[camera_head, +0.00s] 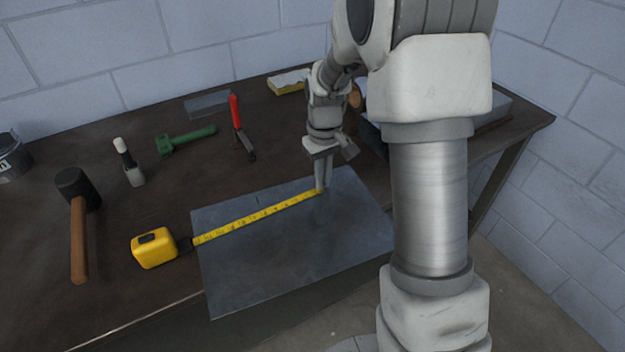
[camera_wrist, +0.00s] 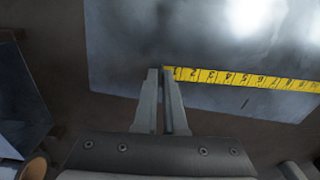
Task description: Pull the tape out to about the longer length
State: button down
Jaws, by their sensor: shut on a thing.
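The yellow tape measure case (camera_head: 153,248) sits on the table to the left of a grey metal sheet (camera_head: 290,255). Its yellow tape (camera_head: 255,217) runs out to the right across the sheet, slightly upward in the picture. My gripper (camera_head: 321,190) is shut on the tape's free end, near the sheet's right part. In the wrist view my gripper (camera_wrist: 165,72) has its fingers close together at the tape's end, and the marked tape (camera_wrist: 245,79) stretches away to the right over the sheet (camera_wrist: 130,50). The case is out of the wrist view.
A mallet (camera_head: 78,225), a marker-like bottle (camera_head: 128,162), a green tool (camera_head: 185,140) and a red-handled tool (camera_head: 240,125) lie left and behind. A yellow-sided block (camera_head: 288,82) is at the back. A dark container (camera_head: 12,158) stands far left.

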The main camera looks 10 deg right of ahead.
jog(key=c, duration=1)
grip_release()
notch_tip(320, 180, up, 18)
jog(key=p, duration=0.3)
jog(key=shift+f, duration=0.25)
